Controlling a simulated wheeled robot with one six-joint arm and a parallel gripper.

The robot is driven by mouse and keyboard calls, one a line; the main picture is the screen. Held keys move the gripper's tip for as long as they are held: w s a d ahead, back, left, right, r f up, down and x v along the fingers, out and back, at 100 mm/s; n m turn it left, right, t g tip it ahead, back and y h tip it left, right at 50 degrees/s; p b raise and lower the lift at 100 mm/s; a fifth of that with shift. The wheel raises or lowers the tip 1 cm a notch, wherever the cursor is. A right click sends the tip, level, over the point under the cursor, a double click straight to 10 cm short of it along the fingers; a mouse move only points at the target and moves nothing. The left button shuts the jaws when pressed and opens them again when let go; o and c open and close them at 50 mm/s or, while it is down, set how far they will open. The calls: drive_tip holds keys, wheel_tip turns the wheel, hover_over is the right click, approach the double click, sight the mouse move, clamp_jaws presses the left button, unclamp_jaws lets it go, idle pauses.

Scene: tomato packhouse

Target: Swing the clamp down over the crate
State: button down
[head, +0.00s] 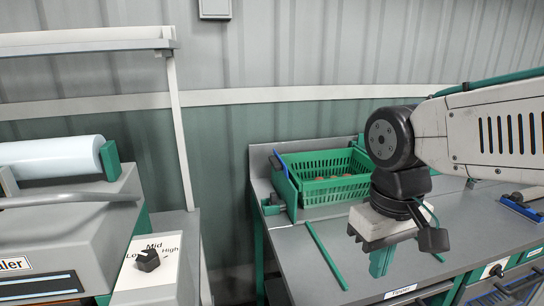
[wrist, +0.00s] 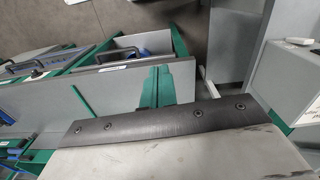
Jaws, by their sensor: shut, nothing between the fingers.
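A green slatted crate (head: 335,191) stands at the back left of the grey bench. A few reddish things show inside it. A green upright part with a blue bar (head: 279,167) stands at the crate's left side; it looks like the clamp, but I cannot tell its exact position. My gripper (head: 380,266) is in front and to the right of the crate, above the bench's front edge, pointing down. Its green fingers are together and empty, and they also show in the wrist view (wrist: 153,90). My wrist hides part of the crate's right side.
Green strips (head: 326,255) lie on the grey bench (head: 300,262) in front of the crate. A machine with a white roll (head: 55,158) and a black knob (head: 148,260) stands at left. In the wrist view, an open drawer (wrist: 140,43) shows beside bare floor (wrist: 205,40).

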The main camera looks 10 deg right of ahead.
sight(276, 159)
drive_tip(key=w+a+f+t+h, duration=0.15)
drive_tip(key=w+a, duration=0.25)
drive_tip(key=w, duration=1)
drive_tip(key=w+a+h, duration=0.2)
drive_tip(key=w+a, duration=0.2)
drive_tip(key=w, duration=1.1)
drive_tip(key=w+a+t+h, duration=0.15)
drive_tip(key=w+a, duration=0.25)
drive_tip(key=w, duration=1)
drive_tip(key=w+r+m+t+h, duration=0.1)
drive_tip(key=w+r+m+t, duration=0.1)
drive_tip(key=w+r, duration=0.3)
drive_tip(key=w+a, duration=0.1)
drive_tip(key=w, duration=0.2)
drive_tip(key=x, duration=0.3)
drive_tip(key=d+x, duration=0.1)
drive_tip(key=x, duration=0.3)
drive_tip(key=d+r+x, duration=0.1)
drive_tip(key=x, duration=0.2)
drive_tip(key=shift+d+f, duration=0.15)
drive_tip(key=shift+d, duration=0.85)
